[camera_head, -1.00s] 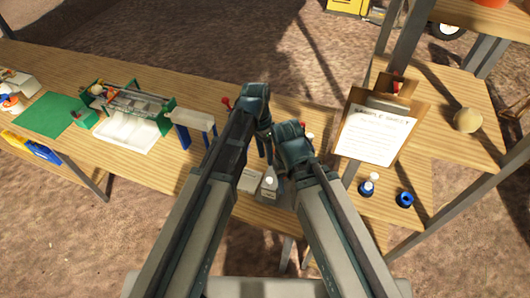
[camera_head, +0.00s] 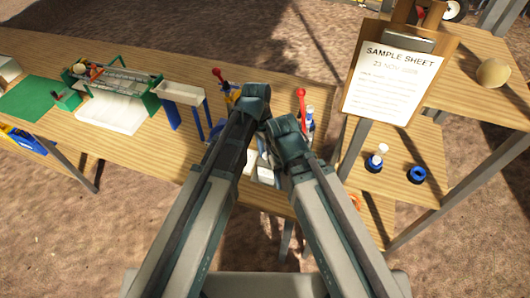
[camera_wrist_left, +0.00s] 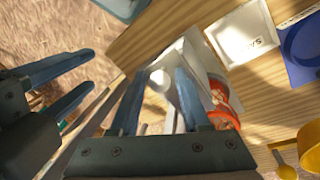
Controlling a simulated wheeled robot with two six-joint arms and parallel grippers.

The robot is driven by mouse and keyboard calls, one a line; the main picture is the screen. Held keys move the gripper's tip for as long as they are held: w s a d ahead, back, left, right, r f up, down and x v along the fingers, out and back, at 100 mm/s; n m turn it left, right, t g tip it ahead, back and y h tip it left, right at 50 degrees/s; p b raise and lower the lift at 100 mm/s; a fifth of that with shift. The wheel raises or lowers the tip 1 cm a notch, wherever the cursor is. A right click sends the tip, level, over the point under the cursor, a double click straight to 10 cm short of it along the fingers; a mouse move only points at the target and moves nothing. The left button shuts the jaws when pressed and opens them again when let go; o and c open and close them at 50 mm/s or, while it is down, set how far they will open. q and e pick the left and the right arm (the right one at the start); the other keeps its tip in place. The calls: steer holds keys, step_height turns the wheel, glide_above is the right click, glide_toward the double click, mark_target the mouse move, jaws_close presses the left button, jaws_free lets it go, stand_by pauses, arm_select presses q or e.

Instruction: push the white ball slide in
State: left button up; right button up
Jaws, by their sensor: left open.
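My left gripper (camera_wrist_left: 162,73) is open in the left wrist view. A white trough-like piece with a rounded white end or ball (camera_wrist_left: 160,80) shows beyond and between its fingers; I cannot tell whether they touch it. In the head view my left gripper (camera_head: 261,116) hangs over the table, its fingertips mostly hidden. My right gripper (camera_head: 288,138) is just beside it; in the left wrist view its fingers (camera_wrist_left: 90,70) are apart, with nothing seen between them. White pieces (camera_head: 262,165) lie on the table partly behind my arms. I cannot tell for certain which part is the ball slide.
A red-orange cylinder (camera_wrist_left: 223,106) and a white labelled box (camera_wrist_left: 243,35) are close to my left fingers. A white piece on blue legs (camera_head: 182,93), a green-framed rig with a white tray (camera_head: 108,114), a clipboard (camera_head: 388,82) and blue-based bottles (camera_head: 377,157) stand around.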

arm_select(q)
steer(key=shift+f, duration=0.15)
steer(key=shift+c, duration=0.3)
jaws_close()
steer(key=shift+w, duration=0.1)
steer(key=shift+w+d, duration=0.25)
steer(key=shift+w, duration=0.55)
steer(key=shift+w+d, duration=0.3)
steer(key=shift+w, duration=0.45)
steer(key=shift+w+d, duration=0.25)
steer(key=shift+w, duration=0.55)
steer(key=shift+o, duration=2)
jaws_free()
